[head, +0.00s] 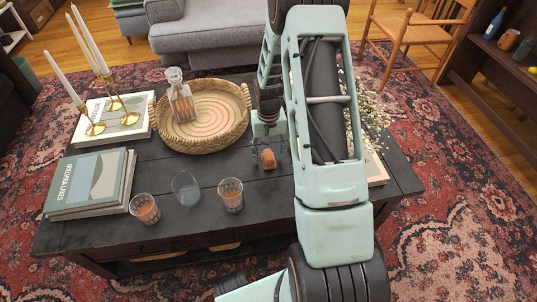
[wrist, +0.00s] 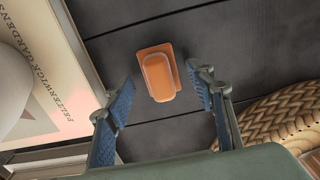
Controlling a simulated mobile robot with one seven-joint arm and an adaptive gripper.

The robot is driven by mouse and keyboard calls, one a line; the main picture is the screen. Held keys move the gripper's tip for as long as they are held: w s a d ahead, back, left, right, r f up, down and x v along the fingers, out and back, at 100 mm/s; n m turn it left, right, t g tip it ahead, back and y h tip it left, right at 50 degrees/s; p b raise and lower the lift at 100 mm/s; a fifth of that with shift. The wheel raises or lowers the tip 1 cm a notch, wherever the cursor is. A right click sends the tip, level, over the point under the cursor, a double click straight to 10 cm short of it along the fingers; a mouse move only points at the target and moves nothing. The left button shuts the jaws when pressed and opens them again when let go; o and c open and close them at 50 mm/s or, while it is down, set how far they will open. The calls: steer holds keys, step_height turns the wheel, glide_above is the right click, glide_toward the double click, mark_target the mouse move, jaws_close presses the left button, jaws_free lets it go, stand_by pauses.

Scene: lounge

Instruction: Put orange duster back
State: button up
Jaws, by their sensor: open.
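The orange duster, a small rounded orange block (head: 268,159), lies on the dark wooden coffee table (head: 290,215), right of the woven tray. In the wrist view the duster (wrist: 158,72) shows whole on the dark boards. My gripper (head: 267,145) is above the table at the duster. In the wrist view my gripper (wrist: 164,92) is open and empty, with its two blue-padded fingers to either side of the duster's line. I cannot tell the exact height gap between the fingertips and the duster.
The woven tray (head: 164,137) with a decanter (head: 180,96) stands left of my gripper; its rim (wrist: 280,112) is near the right finger. A book (wrist: 45,75) lies near the left finger. Glasses (head: 230,194), stacked books (head: 90,182) and candlesticks (head: 95,126) stand further left.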

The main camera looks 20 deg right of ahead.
mark_target(268, 154)
step_height(268, 154, up, 11)
steer(key=p, duration=0.3)
stand_by(0.4)
